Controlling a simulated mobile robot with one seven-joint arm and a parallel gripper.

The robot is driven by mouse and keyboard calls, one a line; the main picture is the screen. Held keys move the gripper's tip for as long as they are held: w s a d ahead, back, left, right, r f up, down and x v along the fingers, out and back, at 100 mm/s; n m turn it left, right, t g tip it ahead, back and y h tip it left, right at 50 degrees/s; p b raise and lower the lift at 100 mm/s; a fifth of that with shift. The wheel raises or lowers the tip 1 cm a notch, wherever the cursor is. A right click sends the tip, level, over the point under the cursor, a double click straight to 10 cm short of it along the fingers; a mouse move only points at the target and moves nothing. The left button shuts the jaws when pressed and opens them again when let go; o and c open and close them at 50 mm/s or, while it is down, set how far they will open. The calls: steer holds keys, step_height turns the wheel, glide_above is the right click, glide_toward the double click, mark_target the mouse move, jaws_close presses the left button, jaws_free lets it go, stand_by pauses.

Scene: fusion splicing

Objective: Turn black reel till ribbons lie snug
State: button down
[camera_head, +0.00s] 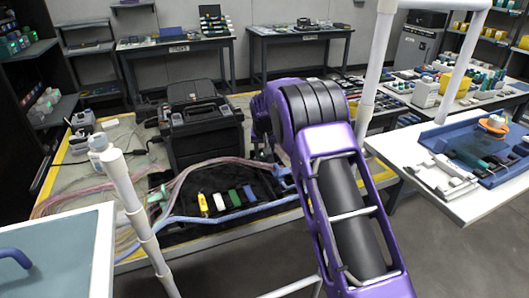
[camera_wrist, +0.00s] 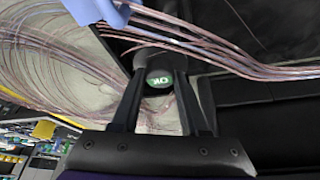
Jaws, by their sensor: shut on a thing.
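In the wrist view my gripper (camera_wrist: 160,92) has its two black fingers on either side of a round black piece with a glowing green "OK" mark, the black reel (camera_wrist: 158,62). The fingers are shut on it; the rest of the reel is hard to make out against the dark surroundings. Pinkish ribbons (camera_wrist: 215,50) run in a bundle just beyond the reel, and more fan out loosely at the left. In the head view the ribbons (camera_head: 85,197) spread over the table's left side.
A black case (camera_head: 200,130) stands on the yellow-edged table (camera_head: 255,226). A dark mat (camera_head: 190,232) holds yellow, green, white and blue pieces. A blue part (camera_wrist: 98,10) sits beside the ribbons. White posts (camera_head: 135,205) rise nearby. A blue tray (camera_head: 455,145) lies at right.

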steer(key=shift+a+m+h, duration=0.1)
steer(key=shift+m+h, duration=0.3)
steer(key=shift+m, duration=0.7)
steer(key=shift+c, duration=2.1)
jaws_free()
steer(key=p+v, duration=0.2)
steer(key=v, duration=1.5)
steer(key=shift+r, duration=0.2)
steer(key=shift+s, duration=0.15)
